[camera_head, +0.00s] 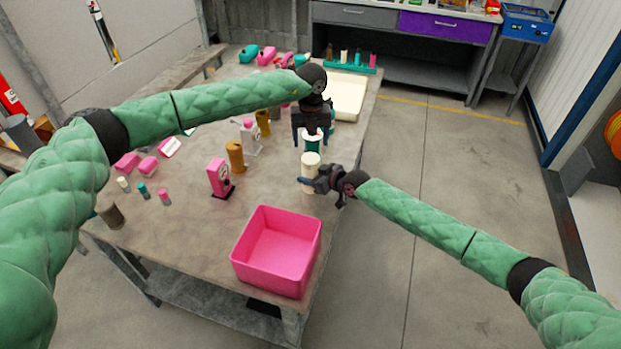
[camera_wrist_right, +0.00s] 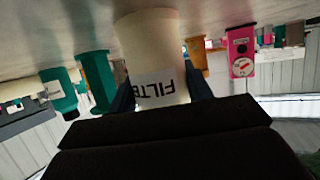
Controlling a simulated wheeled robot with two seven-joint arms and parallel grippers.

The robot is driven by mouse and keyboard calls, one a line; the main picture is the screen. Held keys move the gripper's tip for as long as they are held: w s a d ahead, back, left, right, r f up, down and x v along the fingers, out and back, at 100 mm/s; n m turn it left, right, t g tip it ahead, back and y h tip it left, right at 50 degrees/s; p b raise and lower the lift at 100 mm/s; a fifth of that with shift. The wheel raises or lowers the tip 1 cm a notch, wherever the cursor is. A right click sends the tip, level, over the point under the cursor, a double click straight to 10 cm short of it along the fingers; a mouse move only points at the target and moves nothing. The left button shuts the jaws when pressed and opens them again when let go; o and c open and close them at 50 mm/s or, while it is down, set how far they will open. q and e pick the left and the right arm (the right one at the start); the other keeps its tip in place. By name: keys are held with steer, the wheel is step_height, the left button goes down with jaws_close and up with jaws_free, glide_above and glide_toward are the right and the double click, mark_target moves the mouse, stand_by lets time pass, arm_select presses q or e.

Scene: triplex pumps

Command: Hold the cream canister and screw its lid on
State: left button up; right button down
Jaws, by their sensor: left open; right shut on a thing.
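The cream canister (camera_head: 310,171) stands upright near the right edge of the table. My right gripper (camera_head: 314,183) is shut on its side; the right wrist view shows the canister (camera_wrist_right: 160,55) upside down between the fingers, with dark lettering on its wall. My left gripper (camera_head: 312,137) is open and points down, just behind and above the canister. A teal object (camera_head: 312,144) shows below the left fingers; I cannot tell whether it touches them. I cannot make out the lid as a separate part from the canister's pale top.
A pink bin (camera_head: 258,284) stands at the table's front right. A cream tray (camera_head: 357,85) lies at the back right.

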mark_target(310, 158)
arm_select(q)
steer(key=shift+f, duration=3.75)
steer(key=c, duration=0.9)
steer(key=o, duration=1)
steer(key=shift+r, duration=2.25)
steer(key=shift+o, duration=0.4)
